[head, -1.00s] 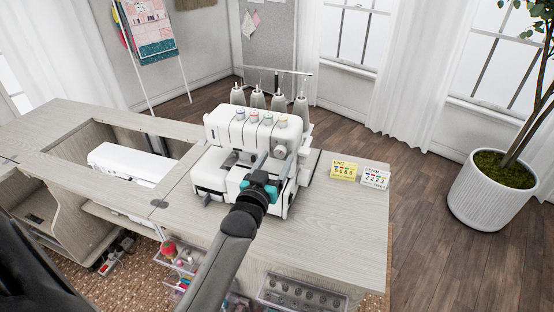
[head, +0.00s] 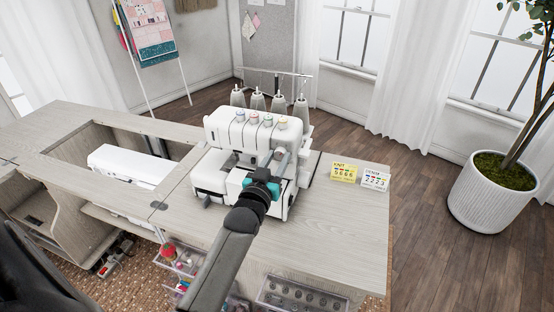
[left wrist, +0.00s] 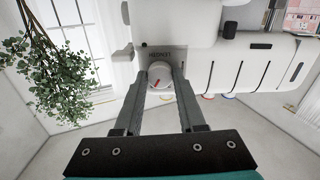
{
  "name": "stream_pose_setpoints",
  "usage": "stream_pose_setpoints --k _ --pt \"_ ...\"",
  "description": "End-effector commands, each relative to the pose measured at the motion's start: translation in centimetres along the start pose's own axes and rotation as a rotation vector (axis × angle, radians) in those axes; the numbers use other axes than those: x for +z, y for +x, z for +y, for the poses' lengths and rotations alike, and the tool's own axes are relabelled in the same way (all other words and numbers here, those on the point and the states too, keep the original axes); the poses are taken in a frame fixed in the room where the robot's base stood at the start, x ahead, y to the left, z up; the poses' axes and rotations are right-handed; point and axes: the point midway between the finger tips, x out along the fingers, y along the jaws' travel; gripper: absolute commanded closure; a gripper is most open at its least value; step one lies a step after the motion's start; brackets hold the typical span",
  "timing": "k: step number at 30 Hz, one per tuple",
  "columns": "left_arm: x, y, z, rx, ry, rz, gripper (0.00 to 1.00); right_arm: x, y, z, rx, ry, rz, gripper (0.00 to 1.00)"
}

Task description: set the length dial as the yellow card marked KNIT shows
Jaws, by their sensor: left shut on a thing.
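The white serger (head: 252,138) stands on the wooden cabinet top. The length dial (left wrist: 160,76) is a round white knob with a red pointer, under the word LENGTH on the serger in the left wrist view. My left gripper (left wrist: 159,78) is shut on the dial, one finger on each side of it. In the head view my left gripper (head: 279,158) reaches the serger's right front, and the dial is hidden there. The yellow KNIT card (head: 343,172) stands on the cabinet top right of the serger, with a row of digits that looks like 5 6 6 6. My right gripper is out of view.
A white DENIM card (head: 374,180) stands right of the yellow card. A white sewing machine (head: 130,163) sits in the cabinet opening at the left. Drawers with sewing supplies (head: 300,296) are below the front edge. The cabinet top (head: 335,225) front right is clear.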

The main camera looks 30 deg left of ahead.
Motion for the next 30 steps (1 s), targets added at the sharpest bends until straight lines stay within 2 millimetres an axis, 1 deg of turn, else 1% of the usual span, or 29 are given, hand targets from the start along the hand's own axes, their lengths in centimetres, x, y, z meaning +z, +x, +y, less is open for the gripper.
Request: stream_pose_setpoints --k 1,3,4,11,17,23,30 --pt "0.0 0.0 0.0 0.000 0.000 0.000 0.90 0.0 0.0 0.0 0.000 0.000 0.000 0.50" --pt "0.0 0.0 0.0 0.000 0.000 0.000 0.98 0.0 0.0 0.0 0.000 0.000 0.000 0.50" --pt "0.0 0.0 0.0 0.000 0.000 0.000 1.00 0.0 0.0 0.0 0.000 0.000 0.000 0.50" --pt "0.0 0.0 0.0 0.000 -0.002 -0.001 1.00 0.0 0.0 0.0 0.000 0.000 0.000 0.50" --pt "0.0 0.0 0.0 0.000 -0.037 -0.001 1.00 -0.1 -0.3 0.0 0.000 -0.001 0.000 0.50" --pt "-0.1 0.0 0.0 0.000 -0.140 -0.002 1.00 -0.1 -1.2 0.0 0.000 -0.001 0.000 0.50" --pt "-0.1 0.0 0.1 0.000 -0.348 -0.002 1.00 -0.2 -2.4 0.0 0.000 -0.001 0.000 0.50"
